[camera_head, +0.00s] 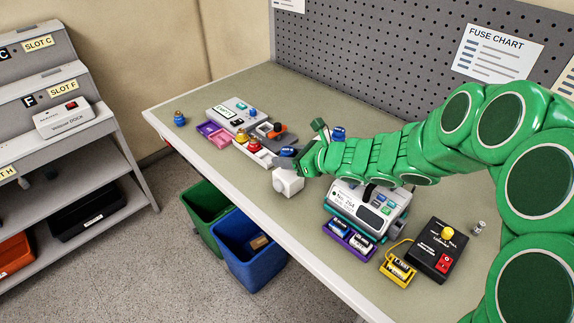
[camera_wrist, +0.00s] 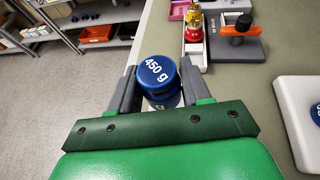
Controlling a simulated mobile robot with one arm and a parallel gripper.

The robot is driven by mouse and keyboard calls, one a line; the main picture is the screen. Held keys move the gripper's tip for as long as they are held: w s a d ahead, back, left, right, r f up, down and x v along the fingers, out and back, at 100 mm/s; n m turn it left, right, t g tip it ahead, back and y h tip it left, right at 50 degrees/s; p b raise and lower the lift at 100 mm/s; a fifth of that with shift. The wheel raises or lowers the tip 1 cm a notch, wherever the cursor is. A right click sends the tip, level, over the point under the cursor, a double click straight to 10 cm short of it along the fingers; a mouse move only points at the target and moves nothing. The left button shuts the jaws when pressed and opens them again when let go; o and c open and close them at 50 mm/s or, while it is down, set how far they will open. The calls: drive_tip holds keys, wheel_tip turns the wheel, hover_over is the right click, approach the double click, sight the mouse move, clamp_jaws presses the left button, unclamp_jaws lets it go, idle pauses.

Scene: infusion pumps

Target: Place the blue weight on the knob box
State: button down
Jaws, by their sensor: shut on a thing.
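The blue weight (camera_wrist: 158,72) is marked "450 g" and sits between the grey fingers of my gripper (camera_wrist: 155,92). In the head view the blue weight (camera_head: 287,151) shows at my gripper (camera_head: 289,168), over the left-middle part of the bench. Whether it touches anything below cannot be told. A black box with a yellow knob and a red switch (camera_head: 429,259) stands at the front right of the bench, well to the right of my gripper.
A white pump (camera_head: 369,203), a purple battery tray (camera_head: 349,238) and a yellow battery holder (camera_head: 397,271) stand between my gripper and the black box. Another blue item (camera_head: 338,132) is behind. Green (camera_head: 205,205) and blue bins (camera_head: 245,245) stand below the bench edge.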

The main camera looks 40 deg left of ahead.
sight(287, 173)
drive_tip(key=shift+w+a+f, duration=0.2)
drive_tip(key=shift+a+f, duration=0.15)
drive_tip(key=shift+f, duration=1.75)
drive_tip(key=c, duration=0.5)
unclamp_jaws()
drive_tip(key=shift+f, duration=0.1)
drive_tip(key=shift+w+d+r, duration=0.15)
drive_tip(key=shift+d+r, duration=0.1)
drive_tip(key=v, duration=1.1)
drive_tip(key=shift+d+r, duration=0.1)
drive_tip(key=shift+d, duration=0.1)
